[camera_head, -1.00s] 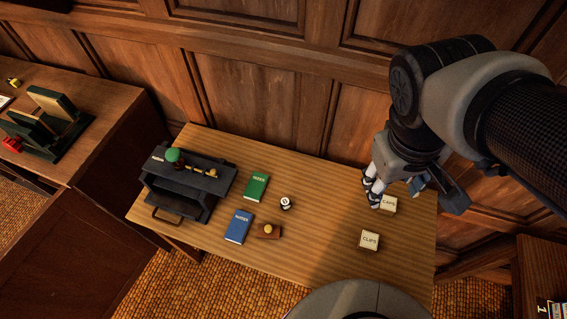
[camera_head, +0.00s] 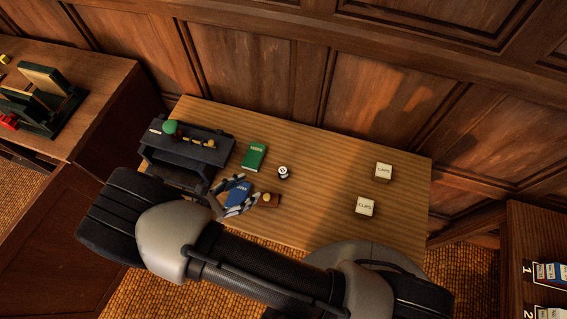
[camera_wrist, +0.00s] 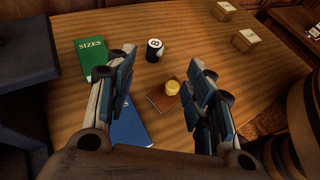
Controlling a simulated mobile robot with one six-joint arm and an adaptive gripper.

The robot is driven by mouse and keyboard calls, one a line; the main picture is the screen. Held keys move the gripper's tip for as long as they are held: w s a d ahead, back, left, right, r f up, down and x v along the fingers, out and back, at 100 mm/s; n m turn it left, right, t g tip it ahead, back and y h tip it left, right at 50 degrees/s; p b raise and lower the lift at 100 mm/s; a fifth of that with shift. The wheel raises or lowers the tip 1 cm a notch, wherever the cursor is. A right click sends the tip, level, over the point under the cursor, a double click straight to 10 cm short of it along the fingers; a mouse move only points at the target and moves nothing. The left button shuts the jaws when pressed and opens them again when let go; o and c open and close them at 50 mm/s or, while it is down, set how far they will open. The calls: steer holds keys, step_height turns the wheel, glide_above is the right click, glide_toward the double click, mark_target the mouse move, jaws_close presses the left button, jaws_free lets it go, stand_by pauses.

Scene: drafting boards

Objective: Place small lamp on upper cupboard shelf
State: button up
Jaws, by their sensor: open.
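A small item with a green domed top (camera_head: 171,127), perhaps the small lamp, stands on the left of the dark cupboard-like unit (camera_head: 205,154). Small yellow pieces lie beside it. My gripper (camera_head: 238,205) is open and empty, low over the table by the blue book. In the wrist view my gripper (camera_wrist: 163,68) has its fingers apart. The unit's inside and front are partly hidden by my arm in the head view.
The blue book (camera_head: 238,192) lies under the gripper. The table is clear between the black piece and the boxes.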

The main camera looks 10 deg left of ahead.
mark_target(280, 172)
steer(key=shift+n+t+y, duration=0.3)
steer(key=shift+n, duration=0.3)
steer(key=x, duration=0.5)
steer(key=f+b+x, duration=0.1)
steer(key=x, duration=0.5)
steer(key=b+x, duration=0.1)
steer(key=x, duration=0.5)
steer(key=shift+s+a+f, duration=0.1)
steer(key=shift+s+f, duration=0.15)
steer(key=shift+f, duration=0.15)
steer(key=shift+c, duration=0.3)
jaws_close()
